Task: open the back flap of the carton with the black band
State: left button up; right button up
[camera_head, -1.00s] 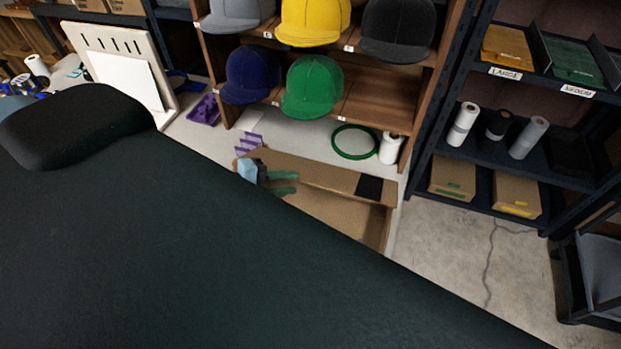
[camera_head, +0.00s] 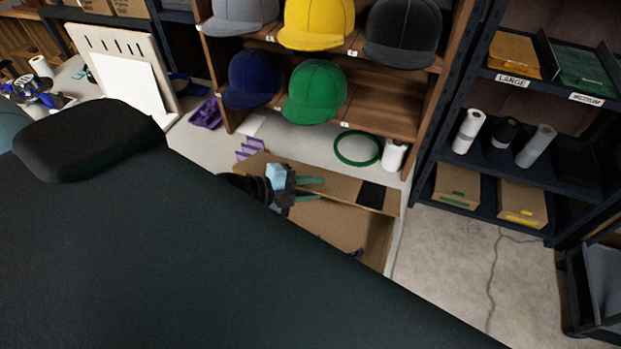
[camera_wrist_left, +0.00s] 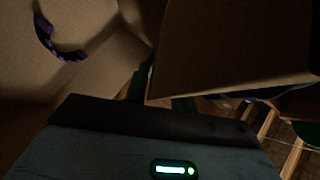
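The brown carton (camera_head: 335,227) stands on the white bench, partly hidden by my dark arm. Its back flap (camera_head: 338,188) runs along the far side and bears the black band (camera_head: 371,195). My left gripper (camera_head: 311,190) is at the flap, left of the band, with its two green fingers apart. Whether it touches the cardboard is unclear. In the left wrist view, a cardboard panel (camera_wrist_left: 235,45) lies close by the parted fingers (camera_wrist_left: 160,95). A purple object (camera_wrist_left: 52,38) shows inside the carton. My right gripper is out of view.
Behind the carton are a green ring (camera_head: 357,148), a white roll (camera_head: 393,155) and a cap shelf (camera_head: 385,108). Purple pieces (camera_head: 249,149) lie by its far left corner. A dark shelf rack (camera_head: 480,165) stands right, beyond open floor.

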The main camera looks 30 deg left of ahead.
pick_arm(q)
grip_shut()
dwell(1.3)
